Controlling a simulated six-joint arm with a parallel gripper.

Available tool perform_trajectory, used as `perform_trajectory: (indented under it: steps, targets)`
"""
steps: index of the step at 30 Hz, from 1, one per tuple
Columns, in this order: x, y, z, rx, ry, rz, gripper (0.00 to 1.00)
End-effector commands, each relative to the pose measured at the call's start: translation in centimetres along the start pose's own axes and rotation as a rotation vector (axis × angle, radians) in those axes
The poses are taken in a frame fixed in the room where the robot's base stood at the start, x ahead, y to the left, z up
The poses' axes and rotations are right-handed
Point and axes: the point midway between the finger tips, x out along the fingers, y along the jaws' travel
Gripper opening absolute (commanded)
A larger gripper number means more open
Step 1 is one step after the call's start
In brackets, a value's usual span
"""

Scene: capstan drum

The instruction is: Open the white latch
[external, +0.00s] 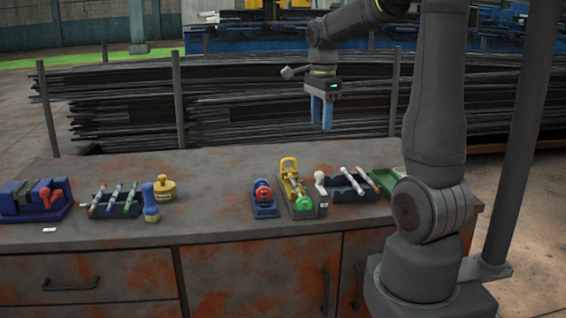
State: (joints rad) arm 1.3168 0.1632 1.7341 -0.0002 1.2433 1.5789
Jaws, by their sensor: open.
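My gripper (321,120) hangs high above the back of the workbench, its blue fingers pointing down. It is open and holds nothing. A white round-headed piece (320,181) stands just right of this fixture, well apart from my gripper. It may be the white latch, but it is too small to tell, and whether it is open or closed does not show.
A blue fixture (263,199) with a red wheel stands left of the dark one. A marker rack (347,186) and green box (388,180) lie right, near my arm. Farther left are a blue vise (35,201), another rack (117,201), a blue-handled item (150,204) and yellow weight (165,188).

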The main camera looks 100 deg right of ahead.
Motion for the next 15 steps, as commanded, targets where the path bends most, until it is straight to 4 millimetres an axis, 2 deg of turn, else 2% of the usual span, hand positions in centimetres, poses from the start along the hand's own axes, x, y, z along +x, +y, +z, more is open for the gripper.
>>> perform_trajectory:
  steps: [3, 6, 15]
  targets:
    - [-1.9, -0.1, 0.0, 0.000, 0.000, -0.003, 0.45]
    - [-2.9, 0.0, 0.0, 0.000, 0.000, -0.002, 0.45]
    - [-3.4, 0.0, 0.0, 0.000, 0.000, 0.000, 0.45]
